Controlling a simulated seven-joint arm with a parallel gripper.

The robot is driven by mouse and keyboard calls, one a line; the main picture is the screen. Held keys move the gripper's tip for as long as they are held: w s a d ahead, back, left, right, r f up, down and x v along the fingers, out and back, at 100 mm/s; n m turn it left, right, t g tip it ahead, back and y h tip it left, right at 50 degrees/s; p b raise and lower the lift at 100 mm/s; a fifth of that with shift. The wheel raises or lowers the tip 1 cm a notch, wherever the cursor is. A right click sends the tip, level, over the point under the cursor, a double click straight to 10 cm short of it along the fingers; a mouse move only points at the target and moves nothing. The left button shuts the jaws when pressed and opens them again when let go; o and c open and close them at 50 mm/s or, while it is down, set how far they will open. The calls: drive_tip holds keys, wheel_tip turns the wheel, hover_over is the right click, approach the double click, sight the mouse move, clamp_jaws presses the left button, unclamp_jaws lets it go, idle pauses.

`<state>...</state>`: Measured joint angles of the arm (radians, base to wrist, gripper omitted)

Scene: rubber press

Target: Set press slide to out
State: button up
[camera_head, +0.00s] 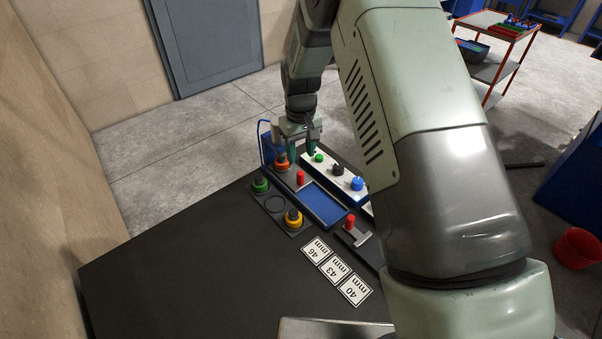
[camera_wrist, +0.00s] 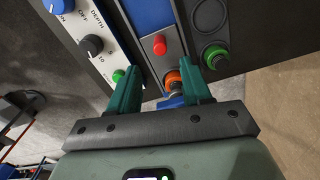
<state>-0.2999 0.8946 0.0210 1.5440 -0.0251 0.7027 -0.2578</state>
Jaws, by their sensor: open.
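The press (camera_head: 290,173) has a dark grey strip with a red knob (camera_head: 300,178), which also shows in the wrist view (camera_wrist: 159,45). A blue rectangular bed (camera_head: 325,205) lies along the same strip. I cannot tell which part is labelled the slide or its set position. My gripper (camera_head: 303,152) is above the far end of the strip, with nothing between its fingers. In the wrist view the open green fingers (camera_wrist: 162,74) straddle an orange knob (camera_wrist: 172,80) beyond them; the red knob is further ahead. Contact cannot be told.
A white control panel (camera_head: 337,172) carries green, black and blue knobs. A green-topped piece (camera_head: 261,186) and a yellow-topped piece (camera_head: 293,219) stand in a dark holder at the left. Another red knob (camera_head: 350,222) stands nearer. Size cards (camera_head: 337,270) lie on the black table (camera_head: 190,270).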

sight(301, 173)
wheel_tip(301, 173, down, 9)
drive_tip(key=shift+f, duration=0.2)
drive_tip(key=shift+c, duration=0.2)
clamp_jaws()
drive_tip(key=shift+d, duration=0.1)
